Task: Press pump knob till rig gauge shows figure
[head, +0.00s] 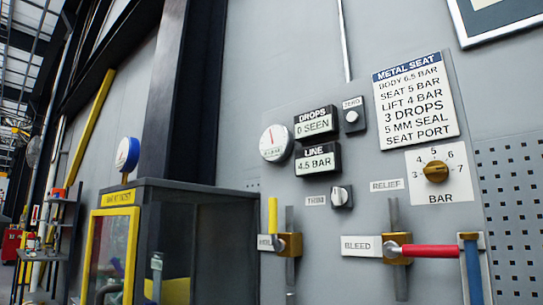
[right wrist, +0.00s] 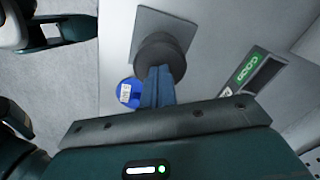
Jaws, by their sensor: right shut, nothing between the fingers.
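In the right wrist view my right gripper (right wrist: 158,76) is shut and empty. Its blue fingertips are at the dark round knob (right wrist: 165,52) on a grey plate; I cannot tell whether they touch it or how far it is pressed. In the head view a white round dial (head: 276,143) hangs on the grey panel with a needle pointing about straight up; its lettering is too small to read. A blue-rimmed gauge (head: 127,154) stands on the dark cabinet, its face seen at a slant. A LINE display (head: 318,158) reads 4.5 BAR. Neither gripper shows in the head view.
The METAL SEAT card (head: 415,100) lists body 6.5, seat 5 and lift 4 bar. A DROPS display (head: 316,124) reads 0 SEEN. A brass relief knob (head: 436,171), red bleed lever (head: 430,251) and yellow lever (head: 272,215) project from the panel. A blue disc (right wrist: 130,92) is beside my fingers.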

